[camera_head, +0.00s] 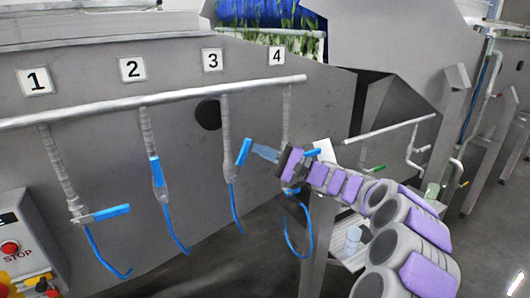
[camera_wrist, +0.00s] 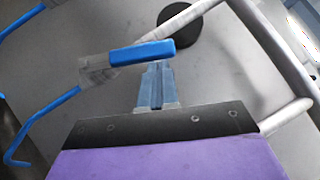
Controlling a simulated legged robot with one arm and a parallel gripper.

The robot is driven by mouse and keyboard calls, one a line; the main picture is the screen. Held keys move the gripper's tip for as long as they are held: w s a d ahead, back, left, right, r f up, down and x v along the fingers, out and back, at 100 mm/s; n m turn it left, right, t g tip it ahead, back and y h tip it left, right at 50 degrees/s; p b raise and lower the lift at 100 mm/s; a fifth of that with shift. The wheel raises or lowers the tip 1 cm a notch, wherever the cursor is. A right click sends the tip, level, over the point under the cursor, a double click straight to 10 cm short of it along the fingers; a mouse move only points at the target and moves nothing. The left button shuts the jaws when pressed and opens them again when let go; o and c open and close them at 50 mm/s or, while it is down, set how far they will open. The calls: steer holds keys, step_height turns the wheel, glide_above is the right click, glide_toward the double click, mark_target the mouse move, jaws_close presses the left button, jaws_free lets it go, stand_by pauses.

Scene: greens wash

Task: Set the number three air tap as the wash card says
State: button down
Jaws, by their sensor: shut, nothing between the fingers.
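The number three air tap hangs from the pipe below the "3" plate (camera_head: 212,60). Its blue lever (camera_head: 243,152) points up, slanted to the right of its drop pipe. In the wrist view the same lever (camera_wrist: 142,52) lies just beyond my fingertips, with its grey valve body (camera_wrist: 98,69) at the left. My gripper (camera_head: 256,149) is shut and empty, its tips close to the right side of the lever. In the wrist view the tips (camera_wrist: 158,65) are near the lever's free end; contact is unclear. No readable wash card shows.
Tap one's lever (camera_head: 104,213) lies across its pipe. Tap two's lever (camera_head: 156,171) lies along its pipe. Tap four (camera_head: 287,100) is partly hidden by my gripper. A white sheet (camera_head: 326,150) behind my arm is unreadable. A STOP button box (camera_head: 20,240) stands at lower left.

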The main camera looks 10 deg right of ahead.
steer(key=a+r+n+g+h, duration=0.1)
steer(key=s+a+r+n+g, duration=0.1)
steer(key=n, duration=0.1)
steer(key=shift+a+r+h, duration=0.2)
steer(key=shift+h, duration=0.2)
steer(key=shift+s+a+r+n+g+h+b, duration=0.1)
steer(key=shift+a+n+g+h+b, duration=0.15)
steer(key=shift+a+n, duration=0.1)
steer(key=shift+s+a+r+n+g+h+b, duration=0.1)
steer(key=shift+a+n+g+h, duration=0.05)
steer(key=shift+a+n+h, duration=0.15)
steer(key=shift+w, duration=0.1)
glide_toward(250, 145)
steer(key=d, duration=0.2)
steer(key=shift+d+p, duration=0.3)
steer(key=shift+p, duration=0.1)
